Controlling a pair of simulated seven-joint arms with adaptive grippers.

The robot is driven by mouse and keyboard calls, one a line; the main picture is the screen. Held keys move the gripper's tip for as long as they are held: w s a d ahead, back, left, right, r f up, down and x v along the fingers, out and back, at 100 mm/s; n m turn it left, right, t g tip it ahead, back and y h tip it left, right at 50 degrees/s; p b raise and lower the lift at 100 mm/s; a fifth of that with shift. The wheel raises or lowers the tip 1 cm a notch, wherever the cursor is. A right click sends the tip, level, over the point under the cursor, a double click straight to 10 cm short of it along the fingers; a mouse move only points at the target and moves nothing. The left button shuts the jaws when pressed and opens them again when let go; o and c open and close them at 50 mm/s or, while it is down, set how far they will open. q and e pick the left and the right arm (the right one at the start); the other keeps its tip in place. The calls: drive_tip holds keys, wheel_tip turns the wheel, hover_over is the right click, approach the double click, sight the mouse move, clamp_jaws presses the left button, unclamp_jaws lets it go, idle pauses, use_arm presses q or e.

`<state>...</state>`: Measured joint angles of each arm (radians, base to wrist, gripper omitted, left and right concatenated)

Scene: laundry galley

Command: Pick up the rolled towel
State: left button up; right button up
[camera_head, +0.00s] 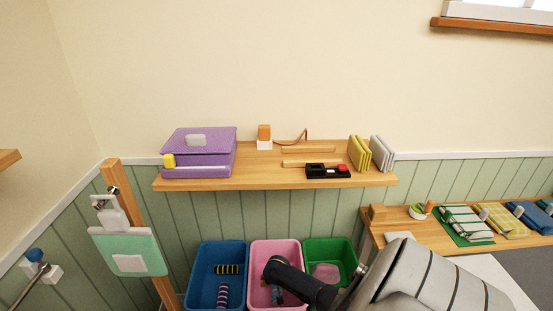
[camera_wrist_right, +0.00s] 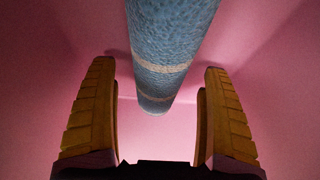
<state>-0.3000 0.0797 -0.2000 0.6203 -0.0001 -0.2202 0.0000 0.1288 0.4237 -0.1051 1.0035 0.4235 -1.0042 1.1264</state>
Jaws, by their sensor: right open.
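A blue rolled towel (camera_wrist_right: 172,45) with beige bands lies in the pink bin (camera_wrist_right: 50,40) in the right wrist view. My right gripper (camera_wrist_right: 160,68) is open, its two yellow ridged fingers pointing into the bin. The towel runs lengthwise between the fingers, with a visible gap on each side; neither finger clearly touches it. In the head view my right gripper (camera_head: 277,292) reaches down into the pink bin (camera_head: 262,247), and my dark wrist hides much of the inside. My left gripper is not in view.
A blue bin (camera_head: 206,262) with striped rolls stands left of the pink bin, and a green bin (camera_head: 330,247) stands right. A wooden shelf (camera_head: 262,180) with a purple box (camera_head: 198,155) hangs above. A wooden post (camera_head: 140,240) stands at left.

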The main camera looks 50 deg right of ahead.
drive_tip(key=shift+d+f, duration=0.1)
drive_tip(key=shift+f, duration=0.15)
drive_tip(key=c, duration=1.3)
drive_tip(key=shift+o, duration=0.2)
drive_tip(key=shift+r, duration=0.15)
